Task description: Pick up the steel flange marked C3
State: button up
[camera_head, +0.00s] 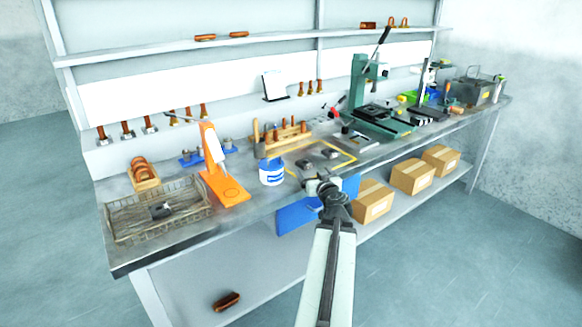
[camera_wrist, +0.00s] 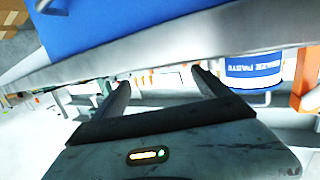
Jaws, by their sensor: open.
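I cannot make out a C3 mark on any part. Small dark grey metal parts (camera_head: 304,163) lie inside a yellow-outlined area (camera_head: 345,163) on the bench. A dark part (camera_head: 160,211) with a pale patch sits in the wire basket at the left. Which of these, if any, is the steel flange I cannot tell. My gripper (camera_head: 322,187) is at the bench's front edge, near the yellow-outlined area. In the wrist view my gripper (camera_wrist: 160,80) has its two fingers apart, with nothing between them.
The steel bench (camera_head: 258,212) has a blue panel (camera_head: 298,212) at its front edge. A blue-and-white paste tub (camera_head: 271,173) and an orange stand (camera_head: 226,188) are left of my gripper. A green press (camera_head: 358,85) stands at the right.

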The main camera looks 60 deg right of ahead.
aim_at(307, 164)
jog(key=shift+s+d, duration=0.1)
jog(key=shift+d, duration=0.15)
jog(key=shift+x, duration=1.1)
jog(key=shift+w, duration=0.45)
jog(key=b+x, duration=0.1)
jog(key=x, duration=0.4)
jog(key=shift+r, duration=0.1)
jog(key=shift+c, duration=0.9)
grip_shut()
